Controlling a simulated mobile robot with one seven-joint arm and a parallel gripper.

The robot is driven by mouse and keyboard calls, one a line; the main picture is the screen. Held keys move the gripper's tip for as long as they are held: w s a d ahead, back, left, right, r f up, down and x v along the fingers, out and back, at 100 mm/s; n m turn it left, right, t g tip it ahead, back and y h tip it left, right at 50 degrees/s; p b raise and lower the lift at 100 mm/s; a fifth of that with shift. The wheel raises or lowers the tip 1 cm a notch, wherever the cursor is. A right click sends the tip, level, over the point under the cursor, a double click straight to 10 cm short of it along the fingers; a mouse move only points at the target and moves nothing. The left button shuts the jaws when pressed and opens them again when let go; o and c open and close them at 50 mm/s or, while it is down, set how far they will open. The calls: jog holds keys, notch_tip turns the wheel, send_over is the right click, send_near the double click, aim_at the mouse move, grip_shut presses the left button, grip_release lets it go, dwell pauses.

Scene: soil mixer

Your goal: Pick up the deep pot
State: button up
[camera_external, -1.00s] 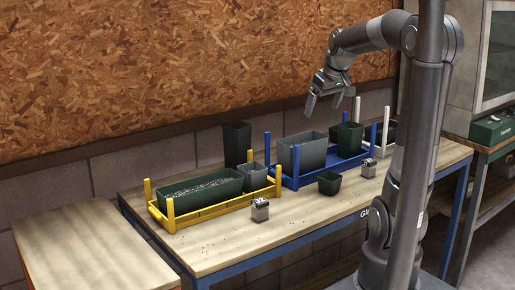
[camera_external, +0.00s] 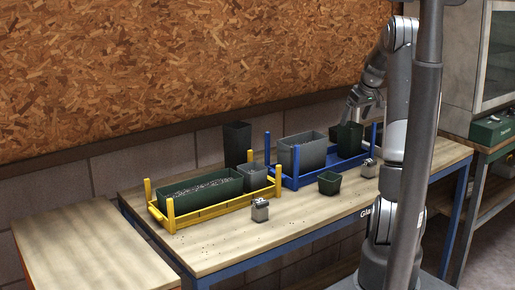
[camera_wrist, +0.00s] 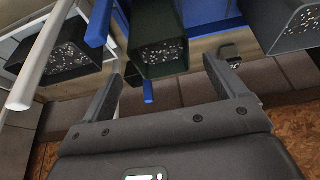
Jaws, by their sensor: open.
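A tall dark green pot (camera_external: 350,142) stands upright at the right end of the blue tray (camera_external: 318,172). In the wrist view the same pot (camera_wrist: 158,28) shows speckled contents inside its square mouth. A tall black pot (camera_external: 237,143) stands at the back, behind the yellow tray. Both are deep, and no label tells which is the deep pot. My gripper (camera_external: 361,112) is open and empty, close above the dark green pot. In the wrist view its fingers (camera_wrist: 163,72) spread to either side of that pot's mouth; contact cannot be told.
A grey planter (camera_external: 302,152) shares the blue tray. The yellow tray (camera_external: 215,212) holds a long green planter (camera_external: 201,190) and a small grey pot (camera_external: 252,176).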

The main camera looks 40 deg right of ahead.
aim_at(349, 131)
jog(key=shift+x, duration=3.5)
jog(key=shift+a, duration=0.15)
jog(key=c, duration=1.1)
